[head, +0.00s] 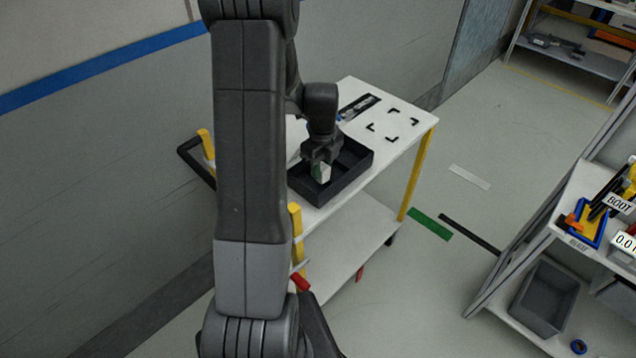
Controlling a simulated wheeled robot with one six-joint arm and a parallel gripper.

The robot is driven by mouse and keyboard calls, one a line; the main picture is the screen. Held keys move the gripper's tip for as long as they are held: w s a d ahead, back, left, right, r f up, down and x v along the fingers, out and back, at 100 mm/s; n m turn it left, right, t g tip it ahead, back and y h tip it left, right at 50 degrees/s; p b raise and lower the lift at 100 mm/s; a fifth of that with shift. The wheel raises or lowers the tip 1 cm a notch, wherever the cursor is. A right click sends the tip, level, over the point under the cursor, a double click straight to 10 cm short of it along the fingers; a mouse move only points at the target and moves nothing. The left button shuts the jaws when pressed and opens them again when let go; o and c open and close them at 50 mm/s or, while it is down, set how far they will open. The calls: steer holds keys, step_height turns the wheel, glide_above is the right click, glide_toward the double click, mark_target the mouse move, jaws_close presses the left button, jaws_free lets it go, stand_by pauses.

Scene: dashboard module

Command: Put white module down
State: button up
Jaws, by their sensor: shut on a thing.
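My gripper (321,160) is shut on the white module (322,173), a small pale block with a green patch. The gripper points down over the black tray (345,186), and the module is within the tray's outline in the head view. I cannot tell whether the module touches the tray floor. The tray stands on the white top of a cart (412,116) with yellow posts. My arm hides the cart's left part and some of the tray's left side.
Black corner marks (393,125) frame a bare patch on the cart top, beside a dark strip (359,107) holding small parts. A shelf with a blue bin (588,224) and a grey bin (543,298) stands at right. Open floor lies between cart and shelf.

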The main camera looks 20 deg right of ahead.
mark_target(321, 182)
step_height(321, 182, down, 6)
steer(key=b, duration=0.3)
steer(key=shift+s+f, duration=0.2)
steer(key=shift+s, duration=0.15)
steer(key=o, duration=0.8)
steer(key=shift+a, duration=0.1)
steer(key=r+p, duration=0.1)
steer(key=r, duration=0.1)
steer(key=r+p, duration=0.3)
steer(key=r, duration=0.2)
steer(key=shift+w+r, duration=0.1)
steer(key=shift+w, duration=0.3)
steer(key=shift+r, duration=0.15)
